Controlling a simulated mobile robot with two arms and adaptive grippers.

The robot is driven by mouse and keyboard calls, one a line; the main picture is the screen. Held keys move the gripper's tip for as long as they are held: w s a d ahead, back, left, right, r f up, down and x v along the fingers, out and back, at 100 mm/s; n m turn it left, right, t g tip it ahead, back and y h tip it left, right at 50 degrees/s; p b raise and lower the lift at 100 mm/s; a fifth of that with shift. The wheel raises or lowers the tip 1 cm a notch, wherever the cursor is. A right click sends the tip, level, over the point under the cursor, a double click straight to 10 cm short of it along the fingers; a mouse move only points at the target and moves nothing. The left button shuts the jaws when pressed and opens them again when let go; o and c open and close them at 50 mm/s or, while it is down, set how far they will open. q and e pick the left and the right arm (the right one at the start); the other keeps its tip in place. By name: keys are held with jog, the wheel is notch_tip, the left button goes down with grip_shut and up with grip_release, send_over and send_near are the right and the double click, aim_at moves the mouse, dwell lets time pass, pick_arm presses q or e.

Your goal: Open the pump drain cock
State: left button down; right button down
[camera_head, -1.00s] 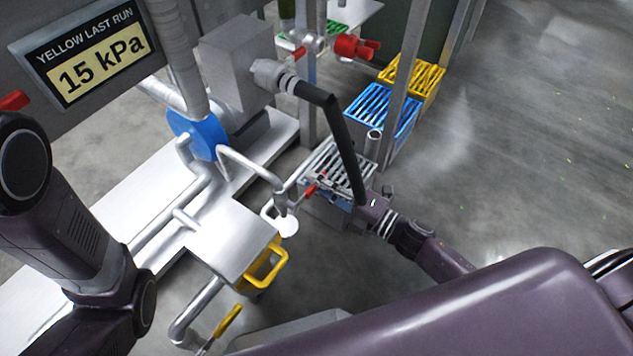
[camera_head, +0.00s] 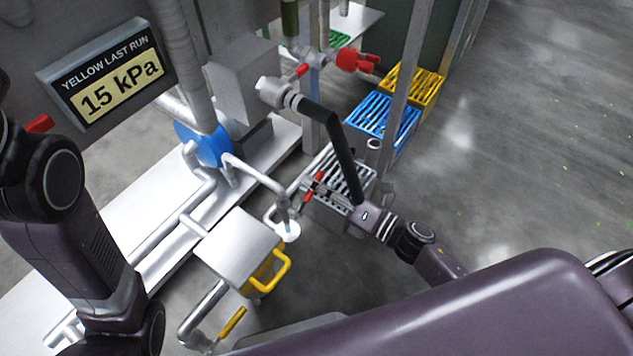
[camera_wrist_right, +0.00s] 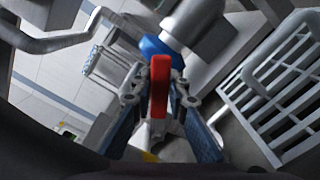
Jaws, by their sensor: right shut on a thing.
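The drain cock's red lever (camera_head: 307,200) shows beside the bent grey pipe, above a white round funnel (camera_head: 288,232). My right gripper (camera_head: 318,189) reaches in from the right at the lever. In the right wrist view the red lever (camera_wrist_right: 159,88) stands upright in the picture between the two fingers of my right gripper (camera_wrist_right: 160,103), which are shut on it. The valve body behind the lever is mostly hidden there. The blue pump (camera_head: 203,146) sits on the white plinth to the left. My left arm stands at the left, its gripper out of view.
A slatted grey crate (camera_head: 333,180) stands just behind my right gripper, with blue (camera_head: 382,118) and yellow (camera_head: 412,84) crates farther back. A square metal top (camera_head: 238,243) with a yellow handle is in front. A sign (camera_head: 115,85) reads 15 kPa. Floor at right is clear.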

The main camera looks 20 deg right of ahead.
jog(key=shift+s+a+r+n, duration=0.2)
jog(key=shift+r+n, duration=0.15)
jog(key=shift+n, duration=0.25)
jog(key=c, duration=1.8)
grip_release()
jog(key=shift+c, duration=0.2)
jog(key=v, duration=1.2)
jog(key=shift+s+d, duration=0.1)
